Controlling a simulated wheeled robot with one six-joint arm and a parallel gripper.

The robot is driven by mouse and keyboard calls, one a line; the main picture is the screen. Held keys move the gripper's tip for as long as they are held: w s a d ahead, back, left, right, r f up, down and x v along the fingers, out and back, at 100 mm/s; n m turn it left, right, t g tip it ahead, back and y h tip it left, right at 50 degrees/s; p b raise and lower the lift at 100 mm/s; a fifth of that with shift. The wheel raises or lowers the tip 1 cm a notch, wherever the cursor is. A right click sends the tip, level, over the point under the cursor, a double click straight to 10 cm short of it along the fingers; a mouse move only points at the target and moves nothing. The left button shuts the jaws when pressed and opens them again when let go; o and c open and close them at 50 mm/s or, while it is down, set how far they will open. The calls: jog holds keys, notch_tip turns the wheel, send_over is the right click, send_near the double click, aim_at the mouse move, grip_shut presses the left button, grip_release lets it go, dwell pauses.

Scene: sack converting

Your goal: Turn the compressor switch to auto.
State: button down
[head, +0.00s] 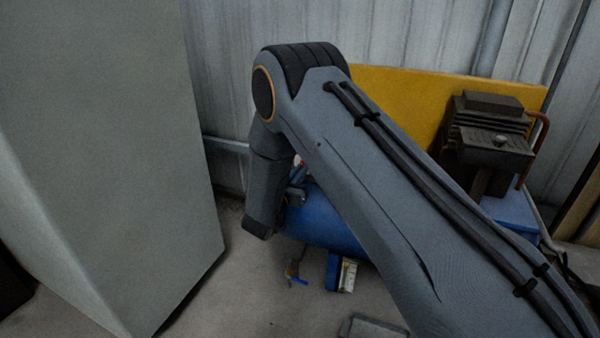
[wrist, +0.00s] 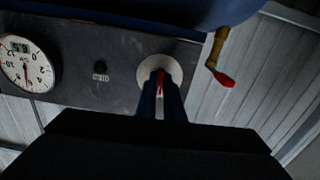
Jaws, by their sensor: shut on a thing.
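The compressor's blue tank (head: 322,220) shows behind my arm in the head view; its pump (head: 492,135) stands at the right. In the wrist view, a dark panel (wrist: 125,80) carries the compressor switch, a red lever on a pale round plate (wrist: 146,70). My gripper (wrist: 160,88) is shut on the red lever, one finger on each side. The lever looks roughly upright in this view. The fingers cover part of it, and the switch markings cannot be read. My arm hides most of the switch area in the head view.
A round white gauge (wrist: 24,64) and a small dark knob (wrist: 100,67) sit left of the switch. A red-handled valve (wrist: 222,75) hangs close at its right. A large grey cabinet (head: 100,150) stands left of my arm. A blue item with a pale label (head: 347,274) is below the tank.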

jog(key=m, duration=0.6)
jog(key=shift+a, duration=0.15)
jog(key=shift+m, duration=0.3)
jog(key=c, duration=1.9)
grip_release()
jog(key=shift+o, duration=0.2)
jog(key=v, duration=0.7)
jog(key=shift+s+a, duration=0.15)
jog(key=shift+s, duration=0.2)
